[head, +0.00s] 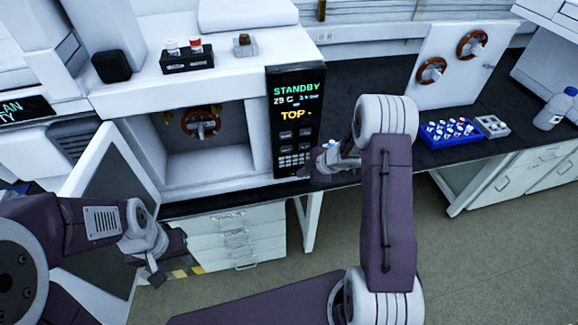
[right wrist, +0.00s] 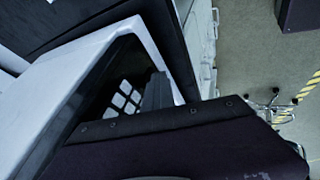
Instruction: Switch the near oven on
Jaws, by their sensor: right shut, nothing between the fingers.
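The near oven (head: 165,85) is a white cabinet at the left of the head view, with its door (head: 105,200) swung open and its cavity in sight. Its black control panel (head: 292,90) reads "STANDBY", "29 C" and "TOP", with grey buttons and a small keypad at the bottom. My right gripper (head: 308,172) is shut and empty, close to the panel's lower right edge; I cannot tell if it touches. The right wrist view shows light keys (right wrist: 122,97) on the dark panel beside the finger. My left gripper (head: 163,262) hangs low in front of the door; its jaws are unclear.
A rack of vials (head: 187,57) and a small block (head: 243,45) sit on the oven. Drawers (head: 230,235) stand below.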

